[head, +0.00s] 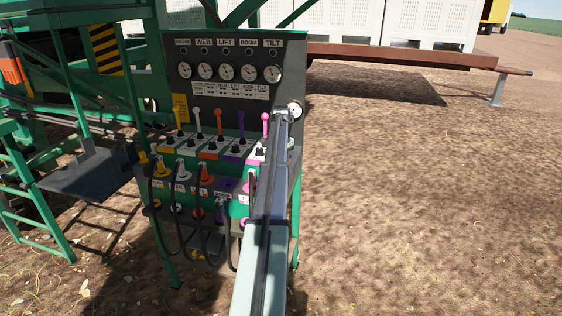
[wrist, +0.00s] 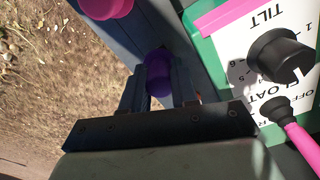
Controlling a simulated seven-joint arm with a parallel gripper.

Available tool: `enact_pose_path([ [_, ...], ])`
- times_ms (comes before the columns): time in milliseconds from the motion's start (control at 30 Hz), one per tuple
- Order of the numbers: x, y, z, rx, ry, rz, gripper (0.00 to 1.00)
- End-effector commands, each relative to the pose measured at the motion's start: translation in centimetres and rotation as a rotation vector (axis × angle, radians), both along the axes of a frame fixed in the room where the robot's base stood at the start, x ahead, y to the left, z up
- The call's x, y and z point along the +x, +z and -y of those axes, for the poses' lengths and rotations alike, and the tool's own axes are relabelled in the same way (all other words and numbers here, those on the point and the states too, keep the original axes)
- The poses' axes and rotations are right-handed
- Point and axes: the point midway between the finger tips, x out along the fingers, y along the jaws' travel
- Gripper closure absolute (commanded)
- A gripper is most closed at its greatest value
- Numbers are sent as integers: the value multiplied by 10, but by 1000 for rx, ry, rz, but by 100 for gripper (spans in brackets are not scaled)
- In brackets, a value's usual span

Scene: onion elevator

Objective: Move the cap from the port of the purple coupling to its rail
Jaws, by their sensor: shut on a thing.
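The purple cap (wrist: 158,70) sits between the two fingers of my gripper (wrist: 158,82) in the wrist view, and the gripper is shut on it. The cap is in front of a dark slanted surface (wrist: 183,45); I cannot tell whether it touches it. In the head view my arm crosses the right part of the coupling panel, and my gripper is hidden. A purple fitting of the purple coupling column (head: 226,185) shows left of the arm. Its exact port and rail are too small to tell.
Pink parts (wrist: 105,7) lie at the wrist view's upper left. The TILT plate (wrist: 270,60), a black knob (wrist: 280,55) and a pink lever (wrist: 300,145) are close on the right. Hoses (head: 203,240) hang left of my arm. Open ground lies right.

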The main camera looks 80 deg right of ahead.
Motion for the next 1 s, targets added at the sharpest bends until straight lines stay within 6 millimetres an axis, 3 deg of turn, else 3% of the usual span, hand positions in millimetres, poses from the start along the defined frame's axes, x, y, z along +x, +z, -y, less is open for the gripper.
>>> enact_pose_path([
  [1000, 0, -7, 0, 0, 0, 0, 100],
])
